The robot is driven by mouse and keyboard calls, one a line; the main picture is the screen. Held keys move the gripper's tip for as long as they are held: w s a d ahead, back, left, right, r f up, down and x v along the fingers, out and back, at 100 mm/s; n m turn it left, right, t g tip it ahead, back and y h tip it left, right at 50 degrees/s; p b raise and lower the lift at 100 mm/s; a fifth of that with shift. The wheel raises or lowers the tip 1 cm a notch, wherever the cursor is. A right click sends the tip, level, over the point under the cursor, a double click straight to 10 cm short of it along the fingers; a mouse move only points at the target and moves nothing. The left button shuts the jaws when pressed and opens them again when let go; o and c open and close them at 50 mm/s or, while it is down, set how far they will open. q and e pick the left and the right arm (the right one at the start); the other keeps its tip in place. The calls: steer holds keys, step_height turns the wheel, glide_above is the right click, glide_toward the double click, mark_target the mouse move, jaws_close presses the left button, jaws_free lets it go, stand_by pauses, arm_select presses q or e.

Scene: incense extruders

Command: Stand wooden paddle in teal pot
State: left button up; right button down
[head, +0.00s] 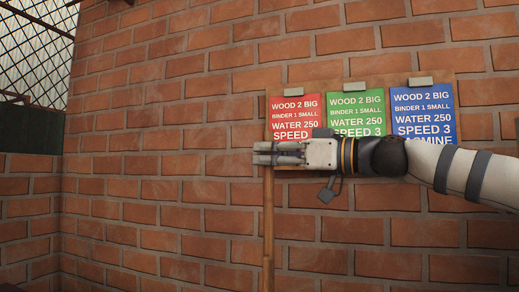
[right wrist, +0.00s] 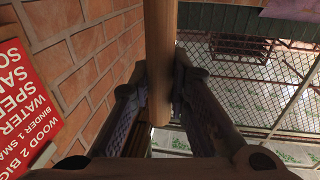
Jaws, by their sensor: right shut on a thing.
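The wooden paddle (head: 268,215) hangs upright below my right gripper (head: 262,153) in the head view, in front of the brick wall. Its lower end runs out of the bottom of the picture. In the right wrist view my right gripper (right wrist: 158,85) has its two fingers closed on either side of the round wooden shaft of the paddle (right wrist: 160,40). The shaft runs out of the top of that picture. The teal pot is in neither view. My left gripper is not in view.
A board on the brick wall (head: 160,110) carries a red card (head: 296,108), a green card (head: 357,105) and a blue card (head: 423,105), partly hidden by my right arm. A wire mesh (head: 35,45) is at the upper left. No table surface shows.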

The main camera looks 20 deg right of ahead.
steer(key=shift+f+b, duration=2.95)
steer(key=shift+f, duration=3.95)
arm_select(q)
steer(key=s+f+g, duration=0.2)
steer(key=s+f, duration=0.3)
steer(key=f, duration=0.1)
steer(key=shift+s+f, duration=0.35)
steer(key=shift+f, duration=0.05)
arm_select(e)
steer(key=c, duration=1.4)
jaws_free()
steer(key=shift+c, duration=0.2)
steer(key=v, duration=0.7)
steer(key=shift+s+d, duration=0.15)
steer(key=shift+d, duration=0.05)
